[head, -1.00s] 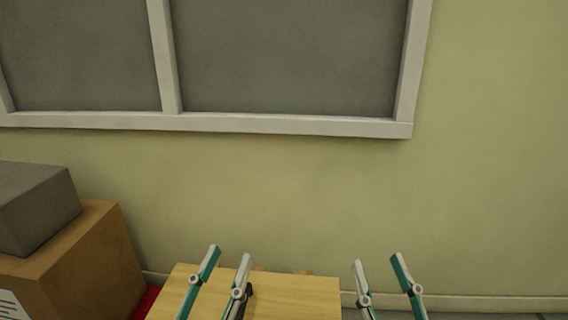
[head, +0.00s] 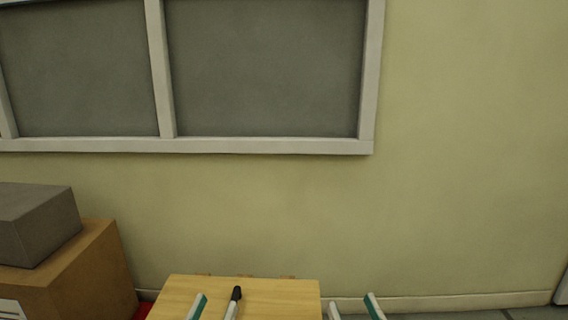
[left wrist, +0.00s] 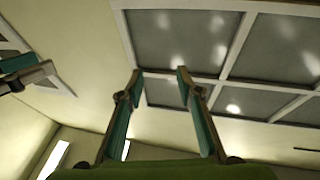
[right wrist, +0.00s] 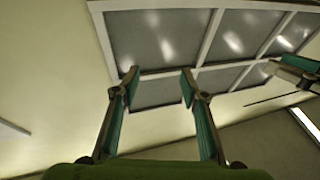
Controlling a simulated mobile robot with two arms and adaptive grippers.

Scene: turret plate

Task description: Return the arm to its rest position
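My left gripper (head: 214,306) shows at the bottom of the head view, in front of the wooden table. Only its fingertips are in the picture, and they stand apart. In the left wrist view the left gripper (left wrist: 160,74) is open with nothing between its fingers. My right gripper (head: 354,308) shows at the bottom of the head view, right of the table, fingertips apart. In the right wrist view the right gripper (right wrist: 160,73) is open and empty. Both point up towards the window and wall in the wrist views. The arms themselves are hidden below the head view.
The wooden table top (head: 275,290) shows at the bottom. A small dark thing (head: 236,293) shows by the left gripper's right fingertip. A cardboard box (head: 80,272) with a grey box (head: 38,225) on it stands at left. The wall (head: 450,180) behind is bare below the window (head: 262,75).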

